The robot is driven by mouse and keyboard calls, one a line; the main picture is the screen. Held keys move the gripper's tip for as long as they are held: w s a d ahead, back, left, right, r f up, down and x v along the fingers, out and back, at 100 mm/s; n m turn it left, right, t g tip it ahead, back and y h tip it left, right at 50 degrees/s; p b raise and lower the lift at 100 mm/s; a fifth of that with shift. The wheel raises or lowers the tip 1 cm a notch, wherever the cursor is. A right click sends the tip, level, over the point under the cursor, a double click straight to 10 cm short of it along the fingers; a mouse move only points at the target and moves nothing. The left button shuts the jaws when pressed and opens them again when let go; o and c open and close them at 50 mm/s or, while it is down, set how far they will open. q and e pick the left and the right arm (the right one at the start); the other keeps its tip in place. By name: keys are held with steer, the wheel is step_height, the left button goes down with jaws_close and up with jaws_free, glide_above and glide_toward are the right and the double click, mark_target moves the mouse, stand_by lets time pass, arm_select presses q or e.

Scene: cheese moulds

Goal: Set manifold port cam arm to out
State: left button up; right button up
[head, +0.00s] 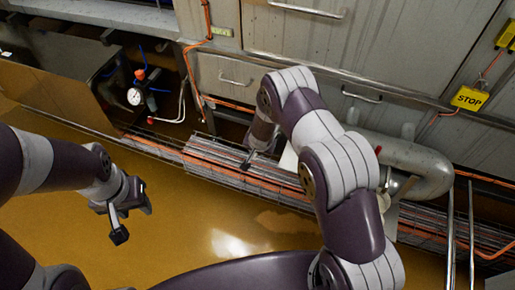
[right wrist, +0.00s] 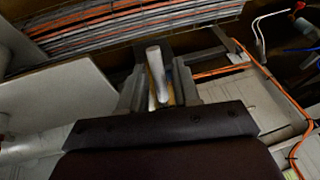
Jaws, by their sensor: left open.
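A pale, round-ended rod (right wrist: 157,75) stands between the two fingers of my right gripper (right wrist: 160,92) in the right wrist view. It may be the cam arm, but its base and any marks are hidden. I cannot tell whether the fingers press on it. In the head view my right gripper (head: 248,160) is low by the pipework and cable run, small and partly behind my own arm. My left gripper (head: 130,214) is open and empty above the ochre floor at the left.
A cable run (head: 225,165) with grey and orange lines lies along the floor's far edge. A thick grey pipe (head: 425,165) bends at the right. A pressure gauge (head: 134,96) is at the left. A yellow STOP box (head: 469,98) hangs on the cabinets. The front floor is clear.

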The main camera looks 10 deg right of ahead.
steer(key=p+v, duration=0.3)
steer(key=v, duration=0.9)
steer(key=shift+r, duration=0.35)
steer(key=shift+s, duration=0.1)
steer(key=s+a+n+g+y, duration=0.1)
steer(key=s+n+g, duration=0.1)
steer(key=s, duration=0.4)
steer(key=s+d+r+n+p, duration=0.1)
steer(key=s+r+p, duration=0.2)
steer(key=r, duration=0.5)
steer(key=s+d+r+n+p, duration=0.2)
steer(key=s+r+p, duration=0.1)
steer(key=s+r, duration=0.3)
steer(key=s+d+r+n+g+p, duration=0.1)
steer(key=s+r, duration=0.3)
steer(key=r, duration=0.5)
steer(key=shift+s+d+r+n+h+p, duration=0.3)
steer(key=shift+d+p, duration=0.3)
steer(key=shift+p, duration=0.3)
